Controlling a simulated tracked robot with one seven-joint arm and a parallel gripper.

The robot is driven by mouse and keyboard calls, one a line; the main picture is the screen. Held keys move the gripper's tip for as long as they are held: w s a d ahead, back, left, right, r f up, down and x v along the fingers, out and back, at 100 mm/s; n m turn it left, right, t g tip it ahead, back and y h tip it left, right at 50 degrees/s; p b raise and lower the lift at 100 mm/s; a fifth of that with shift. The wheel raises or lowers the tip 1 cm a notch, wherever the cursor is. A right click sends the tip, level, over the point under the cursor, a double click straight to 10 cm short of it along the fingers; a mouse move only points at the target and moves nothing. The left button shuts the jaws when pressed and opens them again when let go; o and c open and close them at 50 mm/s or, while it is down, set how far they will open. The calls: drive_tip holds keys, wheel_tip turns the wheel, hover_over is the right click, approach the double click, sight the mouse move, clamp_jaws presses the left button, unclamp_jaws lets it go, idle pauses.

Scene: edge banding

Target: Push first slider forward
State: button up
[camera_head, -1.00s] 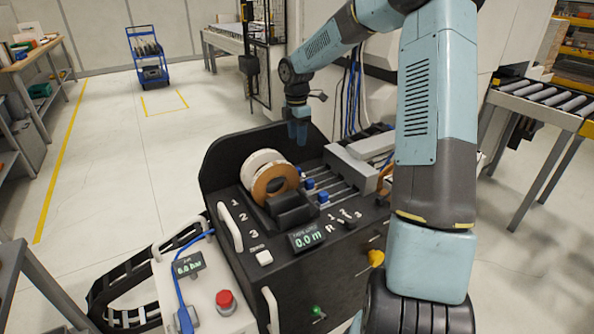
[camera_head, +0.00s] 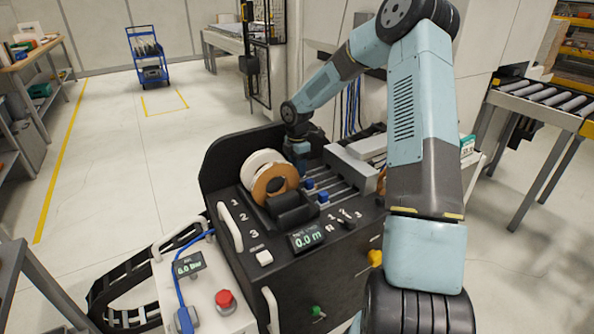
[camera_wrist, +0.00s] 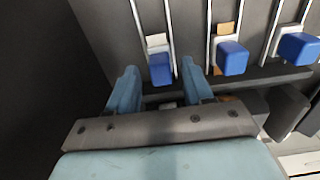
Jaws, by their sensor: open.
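The first slider is a blue knob (camera_wrist: 160,68) on a pale rail at the left of the wrist view. My gripper (camera_wrist: 160,80) is open, with one blue finger on each side of this knob; contact cannot be told. The second slider (camera_wrist: 231,57) and third slider (camera_wrist: 298,48) lie to the right, outside the fingers. In the head view my gripper (camera_head: 299,158) is low over the machine's back part, beside the tape rolls. Two blue knobs show there, at the middle (camera_head: 309,183) and nearer (camera_head: 323,197); the first is hidden by my gripper.
White and brown tape rolls (camera_head: 268,178) stand just left of my gripper. A black back panel (camera_head: 228,152) rises behind, and a grey block (camera_head: 350,166) lies at the rails' right end. A red button (camera_head: 224,299) sits on the front console.

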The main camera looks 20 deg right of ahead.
drive_tip(key=shift+f, duration=0.8)
clamp_jaws()
